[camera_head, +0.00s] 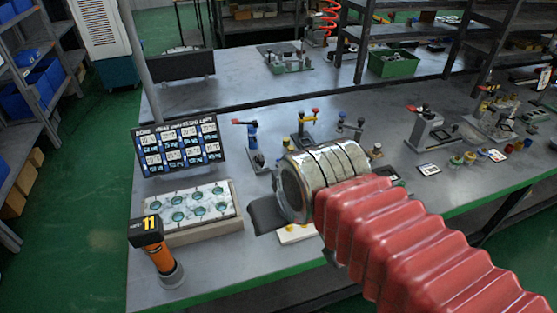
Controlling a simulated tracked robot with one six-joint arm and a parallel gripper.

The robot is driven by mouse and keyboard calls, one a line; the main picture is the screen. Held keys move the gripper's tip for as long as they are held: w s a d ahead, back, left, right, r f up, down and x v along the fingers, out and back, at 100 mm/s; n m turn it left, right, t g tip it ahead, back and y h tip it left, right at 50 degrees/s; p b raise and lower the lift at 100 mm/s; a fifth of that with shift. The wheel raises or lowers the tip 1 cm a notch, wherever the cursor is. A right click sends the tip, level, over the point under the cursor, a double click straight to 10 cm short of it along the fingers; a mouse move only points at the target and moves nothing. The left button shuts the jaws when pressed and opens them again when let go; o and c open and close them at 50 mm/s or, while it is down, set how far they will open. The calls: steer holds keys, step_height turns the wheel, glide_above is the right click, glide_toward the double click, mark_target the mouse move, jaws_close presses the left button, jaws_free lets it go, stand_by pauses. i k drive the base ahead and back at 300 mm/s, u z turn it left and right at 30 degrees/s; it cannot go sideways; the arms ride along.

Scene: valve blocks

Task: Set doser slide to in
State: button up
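My arm, with its red bellows sleeve and banded metal wrist, reaches in from the lower right over the front of the grey bench. A dark grey part at its end (267,214) seems to be my gripper, but its fingers cannot be made out. A pale block with a yellow part (297,234) shows just below the wrist, mostly hidden by it. I cannot tell which device is the doser or how its slide is set.
A pale tray with several round teal wells (188,211) lies at front left, below a dark sign board (180,145). An orange post labelled 11 (159,256) stands at the front left corner. Grey levered fixtures (430,130) and small knobs stand right. Bench surface between is partly clear.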

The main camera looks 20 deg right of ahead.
mark_target(262, 165)
steer(key=z, duration=1.5)
steer(key=k, duration=0.7)
steer(key=u, duration=0.95)
steer(key=i, duration=1)
